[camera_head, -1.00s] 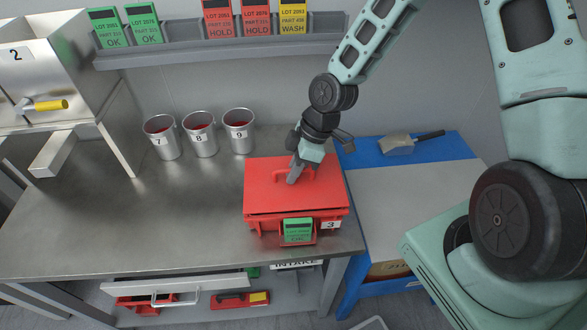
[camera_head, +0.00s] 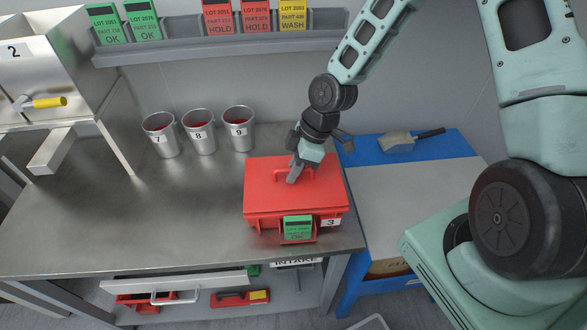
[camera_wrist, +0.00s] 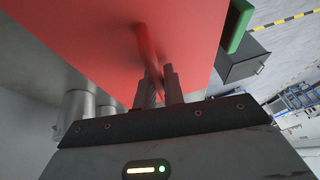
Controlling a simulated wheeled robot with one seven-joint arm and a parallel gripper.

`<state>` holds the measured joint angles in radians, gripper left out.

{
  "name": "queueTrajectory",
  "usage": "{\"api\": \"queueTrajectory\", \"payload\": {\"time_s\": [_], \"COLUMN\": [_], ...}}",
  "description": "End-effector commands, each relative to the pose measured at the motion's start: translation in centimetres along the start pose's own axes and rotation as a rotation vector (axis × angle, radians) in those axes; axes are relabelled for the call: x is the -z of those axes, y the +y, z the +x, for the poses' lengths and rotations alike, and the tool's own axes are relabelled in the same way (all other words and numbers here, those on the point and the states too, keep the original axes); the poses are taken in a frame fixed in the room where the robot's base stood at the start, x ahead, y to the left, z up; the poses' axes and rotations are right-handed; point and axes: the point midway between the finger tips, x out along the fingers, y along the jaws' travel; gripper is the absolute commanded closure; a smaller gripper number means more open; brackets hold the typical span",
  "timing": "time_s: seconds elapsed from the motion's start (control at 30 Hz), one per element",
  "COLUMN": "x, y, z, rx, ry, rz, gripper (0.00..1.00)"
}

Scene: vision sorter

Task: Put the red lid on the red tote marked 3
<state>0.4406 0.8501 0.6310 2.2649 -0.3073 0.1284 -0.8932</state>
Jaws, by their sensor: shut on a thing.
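The red lid (camera_head: 268,192) lies over the top of the red tote marked 3 (camera_head: 266,222) at the bench's right end. The lid's edge is close against the tote's rim; I cannot tell whether it is fully seated all around. A green card sits in a holder on the tote's front. My gripper (camera_head: 294,172) is shut on the lid's handle from above. In the wrist view the gripper fingers (camera_wrist: 160,88) meet at the handle, and the lid (camera_wrist: 95,40) fills the upper part.
Three metal cups (camera_head: 200,134) marked 7, 8 and 9 stand at the back of the bench. A hopper marked 2 (camera_head: 45,60) is at left. A scoop (camera_head: 398,143) lies on the blue-edged table at right. The bench's left middle (camera_head: 120,215) is clear.

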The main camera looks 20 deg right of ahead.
Motion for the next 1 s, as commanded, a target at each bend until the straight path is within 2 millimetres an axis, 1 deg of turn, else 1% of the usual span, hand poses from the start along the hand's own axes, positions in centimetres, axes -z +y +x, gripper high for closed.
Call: {"api": "queueTrajectory", "payload": {"time_s": [0.03, 0.07, 0.1, 0.4, 0.53, 0.67, 1.0], "x": [0.0, 0.0, 0.0, 0.0, 0.0, -0.1, -0.1], "y": [0.0, 0.0, 0.0, 0.0, 0.1, 0.1, 0.2], "z": [0.0, 0.0, 0.0, -0.1, -1.1, -3.2, -10.7], "rx": [0.000, 0.000, 0.000, 0.000, -0.003, -0.005, -0.006], "ry": [0.000, 0.000, 0.000, 0.000, 0.002, 0.000, 0.001], "rz": [0.000, 0.000, 0.000, 0.001, 0.001, 0.003, 0.004], "gripper": [0.84, 0.76, 0.65, 0.65, 0.65, 0.65, 0.65]}}
